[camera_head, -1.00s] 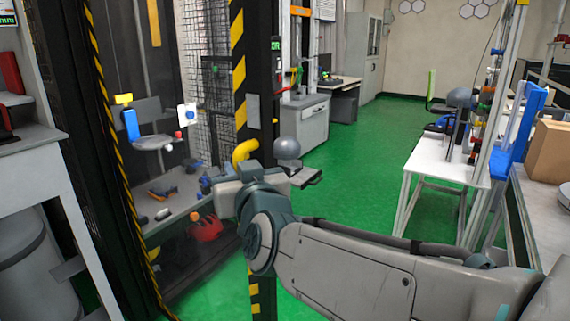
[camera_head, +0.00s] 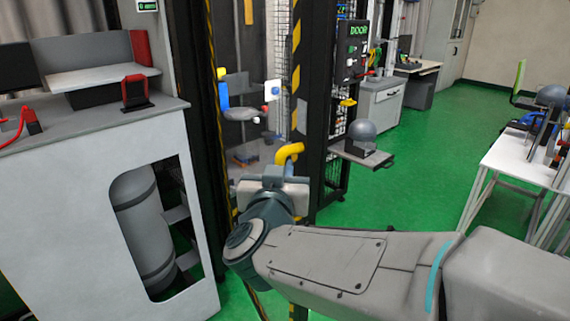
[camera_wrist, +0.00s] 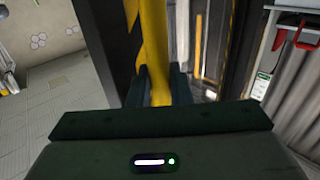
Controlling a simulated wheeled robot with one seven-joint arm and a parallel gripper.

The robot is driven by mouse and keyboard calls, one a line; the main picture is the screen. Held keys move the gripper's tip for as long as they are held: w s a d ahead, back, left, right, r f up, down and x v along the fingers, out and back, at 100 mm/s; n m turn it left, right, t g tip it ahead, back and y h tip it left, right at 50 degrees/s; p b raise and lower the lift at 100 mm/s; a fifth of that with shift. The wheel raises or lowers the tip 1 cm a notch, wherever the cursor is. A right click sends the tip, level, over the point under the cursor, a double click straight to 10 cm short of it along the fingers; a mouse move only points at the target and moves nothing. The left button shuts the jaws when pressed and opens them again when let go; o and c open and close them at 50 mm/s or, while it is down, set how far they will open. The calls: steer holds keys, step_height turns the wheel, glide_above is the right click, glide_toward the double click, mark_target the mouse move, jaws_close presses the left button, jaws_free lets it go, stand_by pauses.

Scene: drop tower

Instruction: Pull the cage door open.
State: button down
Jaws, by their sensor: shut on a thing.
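The yellow door handle (camera_head: 290,151) is on the cage door's dark edge, which carries yellow-and-black stripes (camera_head: 296,62). My gripper (camera_head: 281,168) is at the handle, with my arm reaching in from the lower right. In the wrist view the yellow handle bar (camera_wrist: 154,45) runs between the two dark fingers of my gripper (camera_wrist: 160,84), which are shut on it. My gripper's body hides the lower part of the handle in the head view. How far the door stands from its frame, I cannot tell.
A white cabinet (camera_head: 90,215) with a grey cylinder in its opening stands close on the left. A small shelf with a grey ball (camera_head: 362,132) juts out right of the door. A white table (camera_head: 520,160) stands at the right. Green floor (camera_head: 420,150) lies open between.

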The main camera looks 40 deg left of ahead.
steer(key=shift+s+a+r, duration=0.15)
steer(key=shift+s+r, duration=0.1)
steer(key=shift+s, duration=0.1)
steer(key=shift+s, duration=0.1)
steer(key=c, duration=1.7)
jaws_free()
steer(key=shift+a, duration=0.1)
steer(key=shift+c, duration=0.2)
steer(key=o, duration=0.4)
steer(key=shift+a+f, duration=0.1)
steer(key=shift+c, duration=0.2)
steer(key=shift+f, duration=0.1)
steer(key=v, duration=1.4)
